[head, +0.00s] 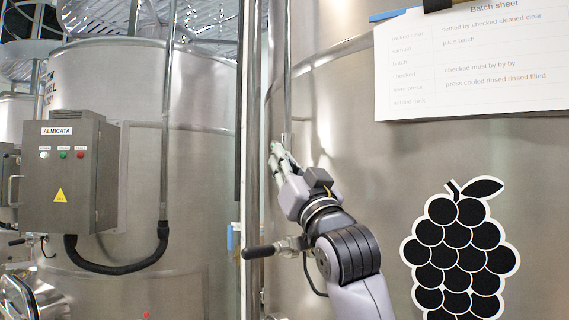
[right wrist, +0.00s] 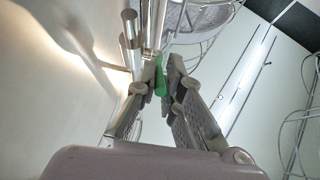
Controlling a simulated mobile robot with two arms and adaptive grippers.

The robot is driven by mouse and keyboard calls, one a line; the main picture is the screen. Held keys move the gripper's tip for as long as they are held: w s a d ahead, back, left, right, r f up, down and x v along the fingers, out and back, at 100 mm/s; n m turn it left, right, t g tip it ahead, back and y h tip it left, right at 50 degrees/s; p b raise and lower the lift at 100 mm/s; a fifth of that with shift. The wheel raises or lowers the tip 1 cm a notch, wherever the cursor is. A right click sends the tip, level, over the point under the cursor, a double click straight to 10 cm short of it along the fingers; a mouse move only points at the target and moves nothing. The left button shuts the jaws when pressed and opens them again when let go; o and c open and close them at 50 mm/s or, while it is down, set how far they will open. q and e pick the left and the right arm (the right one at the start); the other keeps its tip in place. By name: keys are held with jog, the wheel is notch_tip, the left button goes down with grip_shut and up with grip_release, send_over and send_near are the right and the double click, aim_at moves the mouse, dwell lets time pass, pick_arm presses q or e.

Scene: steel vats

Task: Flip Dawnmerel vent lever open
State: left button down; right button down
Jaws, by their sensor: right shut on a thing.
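My right gripper (head: 279,158) reaches up against the wall of the large steel vat on the right, beside a thin vertical pipe (head: 287,70). In the right wrist view the gripper (right wrist: 160,78) is shut on a green lever (right wrist: 159,76), with a finger on each side of it. Most of the lever is hidden by the fingers, so its angle is hard to tell. The name Dawnmerel is not readable in either view. My left gripper is not in view.
A grey control box (head: 62,170) labelled ALMICATA stands by the left vat. A valve with a black handle (head: 260,252) sits below my right gripper. A batch sheet (head: 470,60) and a black grape emblem (head: 458,250) are on the right vat.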

jog(key=c, duration=1.7)
grip_release()
jog(key=shift+w+d+f, duration=0.1)
jog(key=shift+d+f, duration=0.05)
jog(key=shift+s+a, duration=0.2)
jog(key=shift+a, duration=0.25)
jog(key=shift+s+d+f, duration=0.2)
jog(key=shift+s+d, duration=0.05)
jog(key=shift+d, duration=0.1)
jog(key=v, duration=1.1)
jog(key=shift+s+a, duration=0.15)
jog(key=shift+a, duration=0.05)
jog(key=shift+c, duration=0.3)
